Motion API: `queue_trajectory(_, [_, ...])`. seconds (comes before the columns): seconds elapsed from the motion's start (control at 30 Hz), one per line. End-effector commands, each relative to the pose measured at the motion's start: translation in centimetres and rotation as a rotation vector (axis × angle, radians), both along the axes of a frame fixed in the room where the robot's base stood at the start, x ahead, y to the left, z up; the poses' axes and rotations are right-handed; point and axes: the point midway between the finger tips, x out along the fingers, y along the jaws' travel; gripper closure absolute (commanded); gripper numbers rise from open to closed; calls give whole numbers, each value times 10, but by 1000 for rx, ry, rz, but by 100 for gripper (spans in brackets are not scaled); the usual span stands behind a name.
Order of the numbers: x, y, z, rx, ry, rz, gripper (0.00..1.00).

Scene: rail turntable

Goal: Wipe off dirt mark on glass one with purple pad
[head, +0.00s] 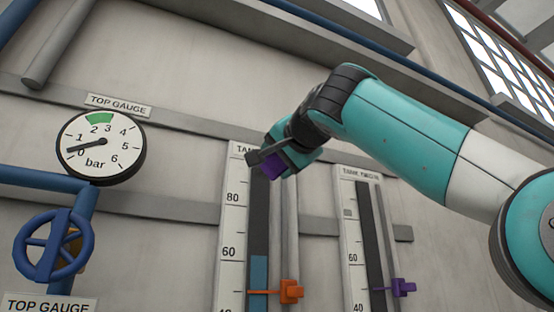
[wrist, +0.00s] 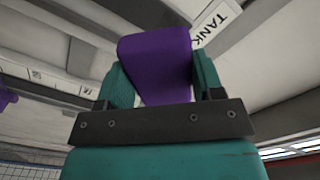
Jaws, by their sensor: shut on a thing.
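My gripper (head: 264,160) is shut on the purple pad (head: 270,170). The pad also fills the space between the fingers in the wrist view (wrist: 155,60). In the head view the pad is at the upper part of the left tank gauge, over its glass (head: 260,215), just below the partly covered "TANK" label. I cannot tell whether the pad touches the glass. The glass shows dark above and blue from about 60 down. No dirt mark is visible; the gripper and pad hide the top of this glass.
A second tank gauge (head: 348,230) stands to the right with a purple pointer (head: 402,287). An orange pointer (head: 290,291) sticks out from the left gauge. A round bar gauge (head: 100,146) and blue handwheel (head: 53,246) are at the left.

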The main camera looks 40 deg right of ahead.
Motion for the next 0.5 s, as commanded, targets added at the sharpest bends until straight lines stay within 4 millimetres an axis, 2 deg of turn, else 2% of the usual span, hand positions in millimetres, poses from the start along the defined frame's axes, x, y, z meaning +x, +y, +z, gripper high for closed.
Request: queue_trajectory(0.5, [4,-1,-1,1,0,-3,58])
